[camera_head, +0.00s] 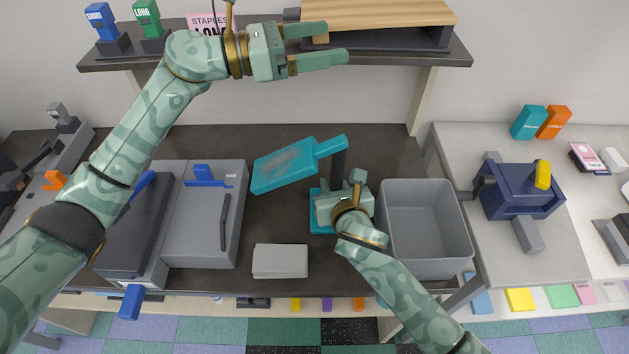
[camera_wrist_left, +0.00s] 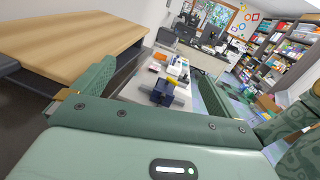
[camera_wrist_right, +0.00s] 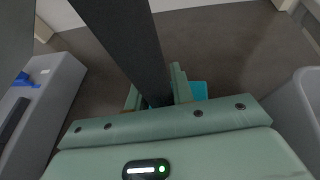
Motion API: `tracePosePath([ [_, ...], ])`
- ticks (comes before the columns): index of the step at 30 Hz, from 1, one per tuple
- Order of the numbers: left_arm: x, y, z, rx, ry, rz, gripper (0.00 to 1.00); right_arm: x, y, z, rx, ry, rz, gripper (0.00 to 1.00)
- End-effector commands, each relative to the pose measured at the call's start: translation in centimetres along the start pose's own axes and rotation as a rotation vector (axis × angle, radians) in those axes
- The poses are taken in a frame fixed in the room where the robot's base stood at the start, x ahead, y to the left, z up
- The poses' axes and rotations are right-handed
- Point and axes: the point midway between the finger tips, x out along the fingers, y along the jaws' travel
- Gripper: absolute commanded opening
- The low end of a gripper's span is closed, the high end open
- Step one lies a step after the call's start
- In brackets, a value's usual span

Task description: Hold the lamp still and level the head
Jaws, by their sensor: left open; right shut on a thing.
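The desk lamp has a flat teal head (camera_head: 285,167), a dark upright post (camera_head: 339,160) and a teal base (camera_head: 317,222) on the dark table. The head slopes: its wide left end looks lower than its narrow end at the post's top. My right gripper (camera_head: 341,186) is shut on the post below the head and hides part of the base. In the right wrist view the dark post (camera_wrist_right: 122,40) runs between its fingers. My left gripper (camera_head: 334,44) is open and empty, high by the shelf, well above and apart from the lamp head.
A shelf (camera_head: 385,52) with a wooden board (camera_head: 380,12) is close by my left gripper. A grey bin (camera_head: 425,263) stands right of the lamp, a grey machine (camera_head: 195,240) left, and a grey stack (camera_head: 280,261) in front. Bare table lies behind the lamp head.

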Motion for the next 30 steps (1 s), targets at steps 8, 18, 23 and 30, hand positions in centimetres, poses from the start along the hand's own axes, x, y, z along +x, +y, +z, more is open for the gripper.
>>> tracePosePath([
  [8, 1.5, -4.9, -10.8, 0.057, 0.438, -0.216, 0.98, 0.0, -0.1, -0.5, -0.003, 0.009, -0.004, 0.01],
  [18, -3.3, -6.1, -12.1, 0.221, 1.271, -0.266, 0.98, 0.0, -0.2, -0.5, -0.002, 0.009, -0.004, 0.01],
  [23, -7.0, -4.4, -10.8, 0.234, 1.527, -0.147, 0.98, 0.0, -0.2, -0.5, -0.002, 0.009, -0.004, 0.01],
  [30, -8.7, -3.6, -11.0, 0.229, 1.623, -0.086, 0.98, 0.0, -0.1, -0.5, -0.002, 0.009, -0.004, 0.01],
])
